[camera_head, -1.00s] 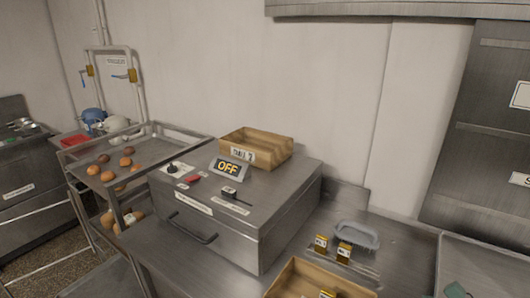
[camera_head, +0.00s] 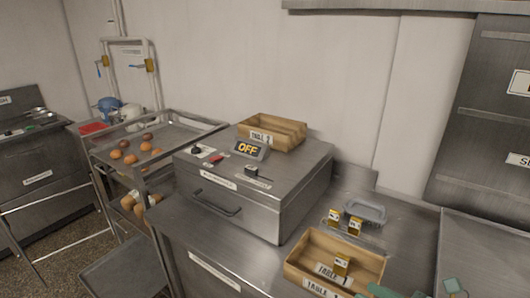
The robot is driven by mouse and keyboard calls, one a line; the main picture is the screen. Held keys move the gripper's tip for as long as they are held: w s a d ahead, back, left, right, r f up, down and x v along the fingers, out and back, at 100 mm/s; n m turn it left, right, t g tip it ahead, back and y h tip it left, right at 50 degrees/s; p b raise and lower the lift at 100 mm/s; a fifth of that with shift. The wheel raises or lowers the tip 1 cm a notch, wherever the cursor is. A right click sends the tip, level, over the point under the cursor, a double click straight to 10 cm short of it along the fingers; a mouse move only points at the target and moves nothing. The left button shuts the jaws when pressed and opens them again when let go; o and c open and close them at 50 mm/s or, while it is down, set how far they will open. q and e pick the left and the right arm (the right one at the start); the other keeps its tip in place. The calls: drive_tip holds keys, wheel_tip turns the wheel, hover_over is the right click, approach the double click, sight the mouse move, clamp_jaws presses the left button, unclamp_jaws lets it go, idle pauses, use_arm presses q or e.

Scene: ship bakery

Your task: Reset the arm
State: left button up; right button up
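My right gripper (camera_head: 416,291) shows only at the bottom right edge, as teal-green finger pieces set apart from each other with nothing seen between them. The rest of that gripper is cut off by the frame. My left gripper and arm are not in view.
A grey tray (camera_head: 366,212) and two yellow labelled items (camera_head: 354,226) stand on the counter. A rack (camera_head: 180,127) with buns is left.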

drive_tip(key=s+d+f+m+g+h, duration=0.35)
drive_tip(key=s+m+h, duration=0.4)
drive_tip(key=m, duration=0.95)
drive_tip(key=s+d+f+m+g+h, duration=0.2)
drive_tip(key=s+d+f+m+h, duration=0.45)
drive_tip(key=m, duration=1.05)
drive_tip(key=s+a+f+g+y, duration=0.1)
drive_tip(key=s+a+f, duration=0.15)
drive_tip(key=f, duration=0.85)
drive_tip(key=s+a+f+g, duration=0.1)
drive_tip(key=a+f, duration=0.3)
drive_tip(key=f, duration=0.8)
drive_tip(key=s+f+m+g+y+b, duration=0.1)
drive_tip(key=s+f+m+g+y, duration=0.1)
drive_tip(key=s+f, duration=1.6)
drive_tip(key=s+m+g, duration=0.1)
drive_tip(key=s, duration=0.1)
drive_tip(key=shift+s+f+m, duration=0.15)
drive_tip(key=shift+s+m, duration=0.15)
drive_tip(key=shift+s, duration=0.05)
